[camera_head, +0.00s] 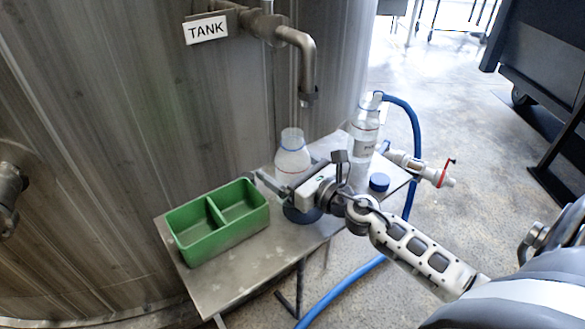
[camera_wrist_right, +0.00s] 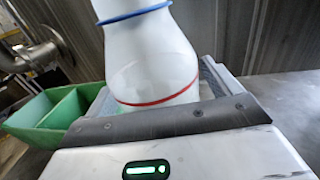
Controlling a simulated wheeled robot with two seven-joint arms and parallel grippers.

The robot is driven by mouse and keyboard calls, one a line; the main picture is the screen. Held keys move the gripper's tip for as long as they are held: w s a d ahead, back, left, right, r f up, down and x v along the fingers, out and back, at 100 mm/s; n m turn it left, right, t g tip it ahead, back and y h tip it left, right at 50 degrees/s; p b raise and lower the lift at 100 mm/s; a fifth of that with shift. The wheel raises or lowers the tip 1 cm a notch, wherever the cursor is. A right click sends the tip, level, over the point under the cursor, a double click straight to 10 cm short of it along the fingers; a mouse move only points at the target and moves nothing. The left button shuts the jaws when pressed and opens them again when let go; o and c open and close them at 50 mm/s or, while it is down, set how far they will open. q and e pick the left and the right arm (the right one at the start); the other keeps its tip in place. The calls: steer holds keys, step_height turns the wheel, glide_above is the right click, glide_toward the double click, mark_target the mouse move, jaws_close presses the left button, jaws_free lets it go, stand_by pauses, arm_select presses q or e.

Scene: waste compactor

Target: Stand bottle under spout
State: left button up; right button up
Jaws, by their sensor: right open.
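A clear bottle (camera_head: 292,158) with a red line around its body and a blue ring at its neck stands upright on the metal table. It also shows in the right wrist view (camera_wrist_right: 155,65). The spout (camera_head: 307,95) is a bent metal pipe coming from the tank; its open end points down above the bottle's mouth, a little to the right in the head view. My right gripper (camera_head: 290,178) is open, with its fingers on either side of the bottle's lower body. The bottle's base is partly hidden by the gripper. My left gripper is out of view.
A green two-compartment tray (camera_head: 218,240) stands at the table's left. A second, labelled bottle (camera_head: 364,135), a blue cap (camera_head: 379,182) and a red-handled valve (camera_head: 425,170) are at the right. A dark blue round thing (camera_head: 300,215) lies below my gripper. The tank (camera_head: 130,120) rises behind.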

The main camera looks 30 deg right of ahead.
steer(key=c, duration=1.1)
steer(key=shift+c, duration=0.3)
steer(key=shift+r, duration=0.1)
